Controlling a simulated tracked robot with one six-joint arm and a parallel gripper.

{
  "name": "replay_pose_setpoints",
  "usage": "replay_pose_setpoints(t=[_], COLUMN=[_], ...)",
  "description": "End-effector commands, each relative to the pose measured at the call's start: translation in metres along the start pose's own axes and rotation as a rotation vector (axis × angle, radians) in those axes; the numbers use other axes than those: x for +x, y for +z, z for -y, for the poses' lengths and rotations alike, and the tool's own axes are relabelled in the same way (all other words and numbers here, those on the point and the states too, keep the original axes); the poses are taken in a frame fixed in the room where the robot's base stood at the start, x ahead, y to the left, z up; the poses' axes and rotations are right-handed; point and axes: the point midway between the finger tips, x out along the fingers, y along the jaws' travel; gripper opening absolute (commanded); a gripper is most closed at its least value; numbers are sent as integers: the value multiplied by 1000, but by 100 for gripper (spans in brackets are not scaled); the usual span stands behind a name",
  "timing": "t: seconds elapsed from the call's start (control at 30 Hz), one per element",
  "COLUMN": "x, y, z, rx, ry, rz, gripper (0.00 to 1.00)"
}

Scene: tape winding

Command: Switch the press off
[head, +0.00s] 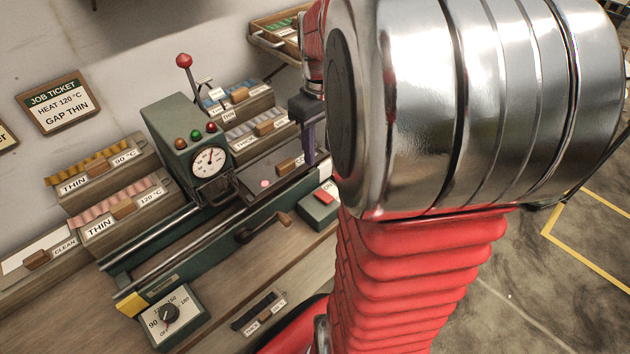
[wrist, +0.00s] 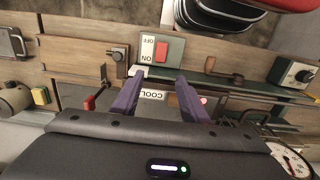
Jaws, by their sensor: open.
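The press (head: 185,130) is a green machine with a round dial (head: 209,161), coloured lamps and a red-knobbed lever (head: 184,61). Its switch is a red rocker (head: 325,194) on a green box (head: 318,212) at the right end. In the wrist view the rocker (wrist: 161,51) sits beside a white plate marked OFF and ON; I cannot tell which side is pressed. My gripper (wrist: 157,88) is open, with two purple fingers apart and nothing between them. In the wrist view its tips point towards the switch box, with a gap visible. In the head view my gripper (head: 309,158) is partly hidden by my arm.
A COOL label (wrist: 152,95) shows between the fingers. A heat knob (head: 170,313) stands at the front left. A crank handle (head: 263,230) sticks out near the switch box. Labelled tape trays (head: 118,215) line the bench. A job ticket (head: 58,101) hangs on the wall.

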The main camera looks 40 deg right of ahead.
Motion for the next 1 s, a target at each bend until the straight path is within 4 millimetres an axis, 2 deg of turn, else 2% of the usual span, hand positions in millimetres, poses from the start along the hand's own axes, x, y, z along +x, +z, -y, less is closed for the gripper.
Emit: replay_pose_setpoints(t=[0.3,0.47,0.67,1.0], x=[1,10,35,88], y=[0,0,0,1], z=[0,0,1,1], rx=[1,1,1,1], ry=[0,-1,-2,-2], rz=[0,2,3,3], gripper=[41,41,41,41])
